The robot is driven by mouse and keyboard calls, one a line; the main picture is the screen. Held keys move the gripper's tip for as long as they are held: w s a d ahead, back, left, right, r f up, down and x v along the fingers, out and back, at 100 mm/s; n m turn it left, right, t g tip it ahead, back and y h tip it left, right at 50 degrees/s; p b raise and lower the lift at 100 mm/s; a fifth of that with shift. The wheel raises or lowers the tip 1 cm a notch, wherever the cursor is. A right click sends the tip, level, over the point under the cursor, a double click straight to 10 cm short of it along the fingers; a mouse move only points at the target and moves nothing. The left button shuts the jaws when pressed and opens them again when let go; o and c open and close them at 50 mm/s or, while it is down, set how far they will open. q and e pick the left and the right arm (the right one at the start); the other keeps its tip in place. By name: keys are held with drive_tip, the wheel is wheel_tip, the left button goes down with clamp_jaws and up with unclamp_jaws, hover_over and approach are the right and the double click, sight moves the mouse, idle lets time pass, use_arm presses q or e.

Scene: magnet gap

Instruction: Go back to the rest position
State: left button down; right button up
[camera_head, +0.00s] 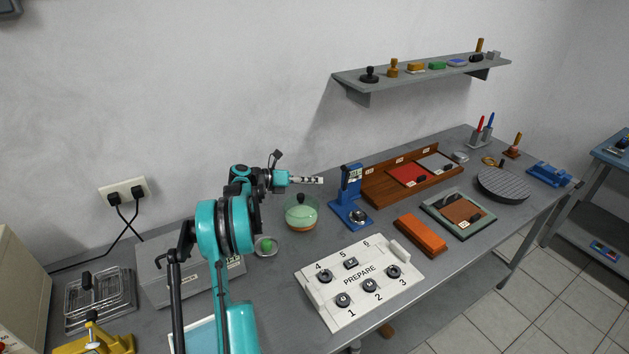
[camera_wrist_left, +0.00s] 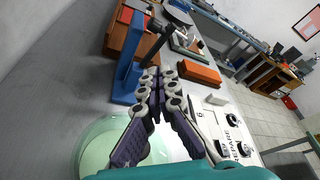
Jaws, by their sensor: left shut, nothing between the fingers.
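My left arm (camera_head: 228,235) rises from the bottom of the head view and bends to the right. Its gripper (camera_head: 314,180) is shut and empty, held above the green lidded pot (camera_head: 301,217) and left of the blue stand (camera_head: 350,195). In the left wrist view, the gripper's fingers (camera_wrist_left: 157,76) are closed together at the tips. Under them there is part of the pale green pot (camera_wrist_left: 95,145), and the blue stand (camera_wrist_left: 128,70) is just beyond. The right gripper is not in view.
The white PREPARE panel (camera_head: 359,280) with several knobs lies on the bench to the right. An orange block (camera_head: 421,235), a framed tray (camera_head: 457,213) and a brown wooden rack (camera_head: 375,190) stand farther right. A wall shelf (camera_head: 421,76) holds small items. A grey box (camera_head: 160,280) stands at left.

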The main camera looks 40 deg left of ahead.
use_arm(q)
drive_tip(key=shift+s, duration=0.1)
idle(0.3)
drive_tip(key=shift+d, duration=0.1)
drive_tip(key=d+r+m+g+y, duration=0.15)
drive_tip(key=d+m, duration=0.25)
drive_tip(key=d, duration=0.5)
drive_tip(key=d+r+m+g, duration=0.25)
drive_tip(key=d+m, duration=0.25)
drive_tip(key=d, duration=0.4)
drive_tip(key=s+d+r+m+g+y, duration=0.1)
drive_tip(key=s+d+m, duration=0.25)
drive_tip(key=d, duration=0.25)
drive_tip(key=s+d+r+m+g, duration=0.1)
drive_tip(key=s+d+m, duration=0.1)
drive_tip(key=d+m, duration=0.35)
drive_tip(key=s+d+f+m+y, duration=0.2)
drive_tip(key=s+d+m, duration=0.4)
drive_tip(key=s+m, duration=0.4)
drive_tip(key=s+d+f+m+y, duration=0.3)
drive_tip(key=s+d+m, duration=0.3)
drive_tip(key=s+m, duration=0.3)
drive_tip(key=shift+s+f+m, duration=0.4)
drive_tip(key=shift+s+f, duration=0.3)
drive_tip(key=shift+s, duration=0.35)
